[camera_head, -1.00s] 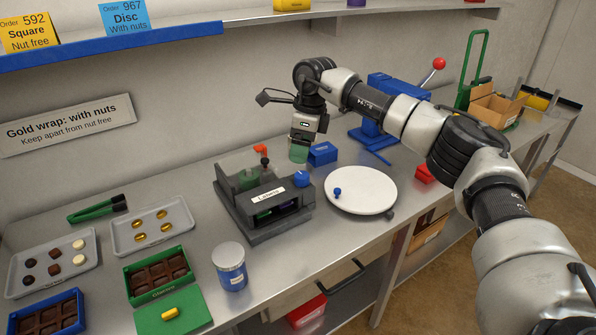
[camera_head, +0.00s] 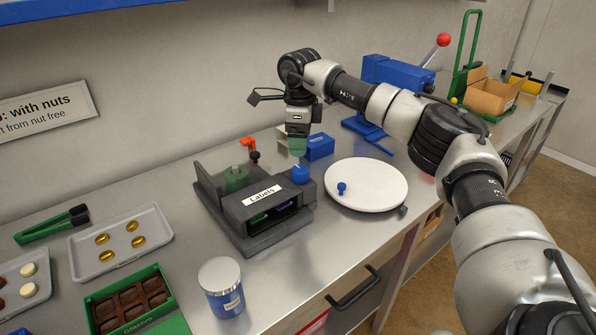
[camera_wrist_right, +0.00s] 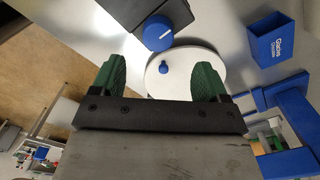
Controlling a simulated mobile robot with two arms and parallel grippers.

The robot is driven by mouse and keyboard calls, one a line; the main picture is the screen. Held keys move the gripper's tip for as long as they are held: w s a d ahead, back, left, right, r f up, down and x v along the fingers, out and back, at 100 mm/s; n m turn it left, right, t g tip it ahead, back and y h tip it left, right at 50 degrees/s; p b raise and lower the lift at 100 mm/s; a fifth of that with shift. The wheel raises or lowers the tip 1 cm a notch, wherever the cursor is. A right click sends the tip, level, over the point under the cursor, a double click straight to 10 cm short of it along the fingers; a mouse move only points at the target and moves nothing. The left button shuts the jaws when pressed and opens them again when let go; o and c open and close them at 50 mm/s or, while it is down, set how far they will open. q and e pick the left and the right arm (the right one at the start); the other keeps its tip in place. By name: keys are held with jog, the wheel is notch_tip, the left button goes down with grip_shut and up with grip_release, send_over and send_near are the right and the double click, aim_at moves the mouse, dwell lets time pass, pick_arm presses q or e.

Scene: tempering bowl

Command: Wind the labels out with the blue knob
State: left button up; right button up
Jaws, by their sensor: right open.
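The dark grey label machine (camera_head: 225,215) with its "Labels" plate stands on the steel bench in the head view. Its blue knob (camera_head: 301,173) is on the right end. The knob also shows in the right wrist view (camera_wrist_right: 158,33), with a white line on its face. My right gripper (camera_head: 298,150) hangs above and behind the knob in the head view. In the right wrist view its green fingers (camera_wrist_right: 158,82) are apart with nothing between them, and the knob lies beyond the fingertips. No label strip is clearly visible. My left gripper is not in view.
A white turntable (camera_head: 375,190) with a small blue peg (camera_head: 342,187) is right of the machine. A blue box (camera_head: 319,146) and a blue lever press (camera_head: 390,75) stand behind. Trays of chocolates (camera_head: 120,240) are at left.

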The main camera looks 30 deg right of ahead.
aim_at(301, 169)
jog(key=f, duration=0.4)
jog(key=f+p, duration=0.1)
jog(key=f, duration=0.4)
jog(key=shift+s, duration=0.2)
jog(key=shift+c, duration=0.3)
jog(key=shift+r, duration=0.1)
jog(key=c, duration=0.9)
jog(key=shift+o, duration=0.2)
